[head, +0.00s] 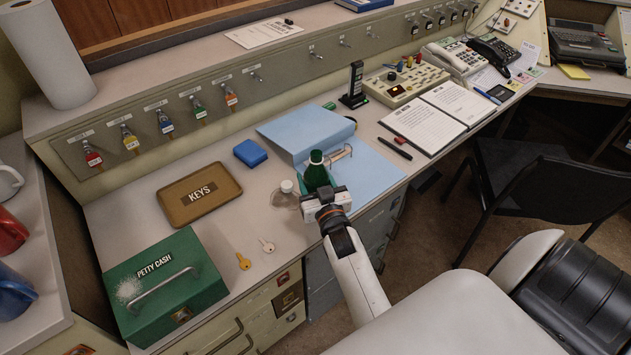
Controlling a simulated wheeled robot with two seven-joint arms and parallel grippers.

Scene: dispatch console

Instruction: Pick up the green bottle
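The green bottle (317,172) stands upright on the console counter, by the near left edge of the blue folder. It has a dark green cap. My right gripper (324,192), whose arm comes in from the lower right, is right at the bottle on its near side and covers its lower part. The fingertips are hidden, so I cannot tell whether they are closed on the bottle. My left gripper is not in view.
A clear bottle (286,196) stands close left of the gripper. An open blue folder (365,172) with glasses (340,154) lies behind and right.

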